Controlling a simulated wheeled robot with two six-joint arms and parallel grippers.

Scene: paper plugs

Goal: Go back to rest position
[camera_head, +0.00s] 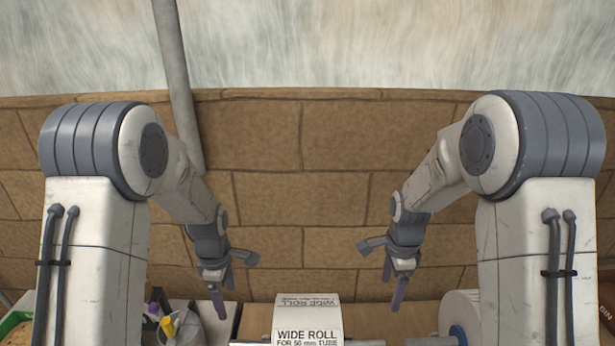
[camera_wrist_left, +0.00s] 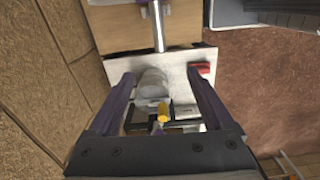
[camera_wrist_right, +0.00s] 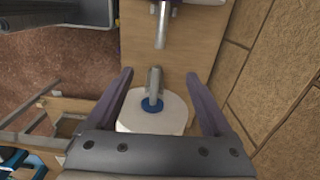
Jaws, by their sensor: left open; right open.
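My left gripper (camera_head: 222,282) hangs in front of the brick wall, left of the middle. In the left wrist view its two purple fingers (camera_wrist_left: 160,92) are spread with nothing held between them. My right gripper (camera_head: 394,284) hangs at about the same height, right of the middle. In the right wrist view its fingers (camera_wrist_right: 158,88) are also apart and empty. A white paper roll with a blue core (camera_wrist_right: 153,108) shows below and between them, on a grey spindle. Both arms are raised and bent in a near mirror pose.
A grey container with a yellow-capped item (camera_head: 168,326) is at lower left. The white roll (camera_head: 460,308) is at lower right. The brick wall (camera_head: 300,190) and a slanted grey pole (camera_head: 180,85) are behind.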

